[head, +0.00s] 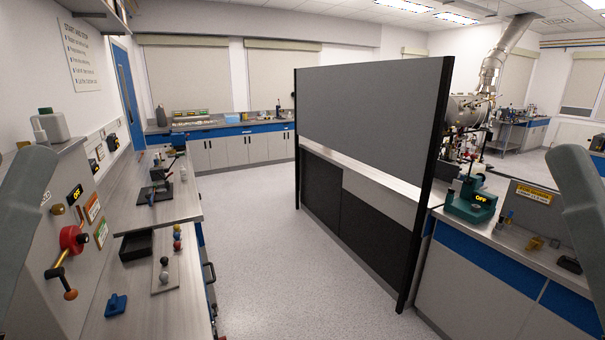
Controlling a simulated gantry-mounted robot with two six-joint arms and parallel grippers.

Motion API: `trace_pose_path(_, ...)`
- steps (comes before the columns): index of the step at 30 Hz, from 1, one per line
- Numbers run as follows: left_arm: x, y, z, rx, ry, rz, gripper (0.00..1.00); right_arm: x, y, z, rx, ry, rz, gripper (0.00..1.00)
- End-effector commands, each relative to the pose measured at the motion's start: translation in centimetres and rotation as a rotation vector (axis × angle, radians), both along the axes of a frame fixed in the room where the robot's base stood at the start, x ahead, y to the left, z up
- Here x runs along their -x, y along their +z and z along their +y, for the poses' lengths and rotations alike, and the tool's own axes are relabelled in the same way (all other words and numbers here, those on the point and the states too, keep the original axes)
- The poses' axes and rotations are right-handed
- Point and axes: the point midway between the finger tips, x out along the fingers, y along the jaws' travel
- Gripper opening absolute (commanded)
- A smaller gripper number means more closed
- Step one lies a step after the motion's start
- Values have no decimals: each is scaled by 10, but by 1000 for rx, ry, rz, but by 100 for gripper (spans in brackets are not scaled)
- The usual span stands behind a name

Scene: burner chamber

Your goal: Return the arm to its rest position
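My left arm shows only as a grey-green link at the left edge of the head view. My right arm shows as a similar link at the right edge. Both links stand apart from the middle of the view. Neither gripper is in view, so I cannot see their fingers or whether they hold anything.
On the left are a panel with a red valve wheel (72,239) and a bench with a black tray (136,245), knobs and a blue block (115,305). A grey partition (370,105) stands mid-room. A green device (470,200) sits right. The floor (250,240) between is clear.

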Motion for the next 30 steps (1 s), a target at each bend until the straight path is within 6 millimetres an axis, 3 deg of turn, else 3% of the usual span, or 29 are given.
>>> trace_pose_path(1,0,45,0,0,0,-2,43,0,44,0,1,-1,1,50)
trace_pose_path(12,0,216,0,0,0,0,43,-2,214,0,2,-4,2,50)
trace_pose_path(15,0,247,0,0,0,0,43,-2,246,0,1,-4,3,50)
trace_pose_path(20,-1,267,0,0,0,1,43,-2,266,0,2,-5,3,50)
trace_pose_path(30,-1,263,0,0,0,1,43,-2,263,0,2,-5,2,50)
